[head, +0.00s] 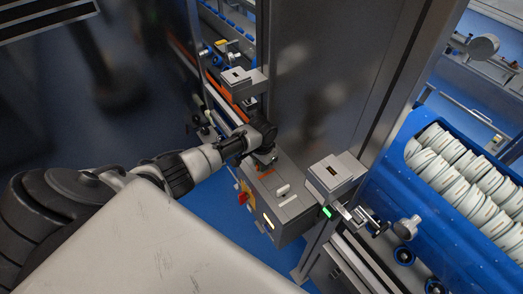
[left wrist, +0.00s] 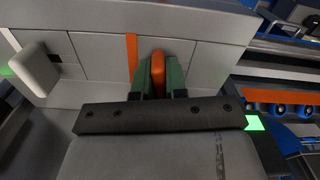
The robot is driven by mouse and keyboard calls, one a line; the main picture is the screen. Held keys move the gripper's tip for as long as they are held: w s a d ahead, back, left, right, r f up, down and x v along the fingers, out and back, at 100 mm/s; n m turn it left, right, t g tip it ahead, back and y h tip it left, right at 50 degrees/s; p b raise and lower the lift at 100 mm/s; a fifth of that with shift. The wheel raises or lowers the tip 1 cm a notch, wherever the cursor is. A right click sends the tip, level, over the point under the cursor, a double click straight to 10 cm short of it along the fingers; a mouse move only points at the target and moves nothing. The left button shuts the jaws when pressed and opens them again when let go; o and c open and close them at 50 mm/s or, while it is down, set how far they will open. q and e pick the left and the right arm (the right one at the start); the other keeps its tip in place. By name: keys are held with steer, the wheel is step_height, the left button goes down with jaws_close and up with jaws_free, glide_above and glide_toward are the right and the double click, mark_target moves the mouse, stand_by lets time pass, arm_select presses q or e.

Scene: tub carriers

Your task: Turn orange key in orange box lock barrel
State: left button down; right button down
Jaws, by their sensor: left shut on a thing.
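In the left wrist view, the orange key (left wrist: 157,66) sits between the two green fingertips of my left gripper (left wrist: 158,80), which is shut on it. The key's far end is against the face of a grey box (left wrist: 205,58); I cannot tell how deep it is in. The lock barrel is hidden behind the key and fingers. An orange stripe (left wrist: 132,55) runs on the box beside the key. In the head view, my left gripper (head: 264,158) is at the far end of the grey box (head: 292,213), hiding the key. My right gripper is not in view.
A pale handle (left wrist: 36,67) stands out from the box at left in the left wrist view. In the head view, a grey post unit (head: 335,175) stands right of the box, and a blue tub (head: 408,177) holds white discs. A dark panel (head: 320,70) rises behind.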

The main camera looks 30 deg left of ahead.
arm_select(q)
steer(key=shift+n, duration=0.4)
steer(key=shift+m, duration=1.1)
steer(key=c, duration=1.1)
jaws_free()
